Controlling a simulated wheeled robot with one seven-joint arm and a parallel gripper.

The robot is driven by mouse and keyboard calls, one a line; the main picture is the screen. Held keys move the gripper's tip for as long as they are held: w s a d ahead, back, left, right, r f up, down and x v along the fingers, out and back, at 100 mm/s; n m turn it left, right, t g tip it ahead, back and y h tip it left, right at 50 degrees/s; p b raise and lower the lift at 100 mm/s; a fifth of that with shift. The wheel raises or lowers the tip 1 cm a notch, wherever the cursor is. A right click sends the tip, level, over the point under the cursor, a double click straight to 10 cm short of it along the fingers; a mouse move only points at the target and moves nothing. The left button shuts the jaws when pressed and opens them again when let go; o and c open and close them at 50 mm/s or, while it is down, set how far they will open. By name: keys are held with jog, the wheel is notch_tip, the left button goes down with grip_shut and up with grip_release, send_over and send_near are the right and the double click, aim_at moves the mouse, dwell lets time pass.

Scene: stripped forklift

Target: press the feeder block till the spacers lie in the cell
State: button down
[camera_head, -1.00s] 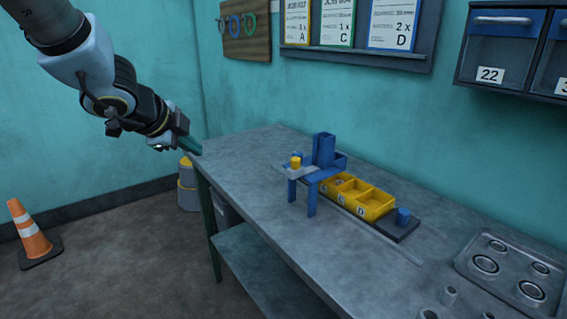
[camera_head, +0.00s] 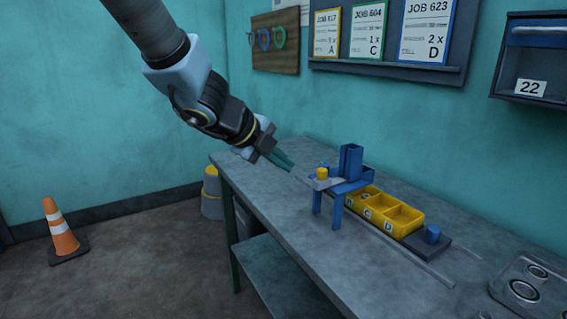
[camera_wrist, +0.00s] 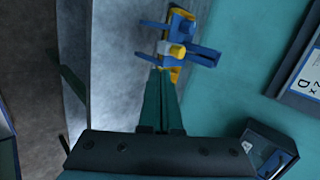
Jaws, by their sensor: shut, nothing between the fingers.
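The feeder is a blue stand with an upright blue tower (camera_head: 351,162) on the bench. A grey block with a yellow cap (camera_head: 322,172) sits at its left end; the cap also shows in the wrist view (camera_wrist: 177,51). A yellow tray (camera_head: 405,228) with lettered cells lies to the right of and partly behind the stand. No spacers can be made out; the tower's inside is hidden. My gripper (camera_head: 290,167) is shut and empty, its green fingers pointing toward the capped block, a little left of it in the head view. In the wrist view the fingertips (camera_wrist: 161,72) lie just below the cap.
A dark plate with a blue cylinder (camera_head: 433,234) lies beyond the tray. A metal tray with rings (camera_head: 525,290) is at the lower right. Job cards (camera_head: 425,32) hang on the wall. The near left bench top (camera_head: 262,185) is clear. A cone (camera_head: 61,232) stands on the floor.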

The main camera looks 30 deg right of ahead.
aim_at(328, 179)
jog(key=x, duration=0.2)
jog(key=d+r+x, duration=0.1)
jog(key=x, duration=0.5)
jog(key=shift+d+r+b, duration=0.1)
jog(key=shift+d+b, duration=0.25)
jog(key=shift+w+d, duration=0.15)
jog(key=shift+d, duration=0.45)
jog(key=shift+d, duration=0.1)
jog(key=d+p, duration=0.1)
jog(key=d, duration=0.4)
jog(key=shift+d, duration=0.2)
jog(key=shift+s+a, duration=0.15)
jog(key=shift+s, duration=0.1)
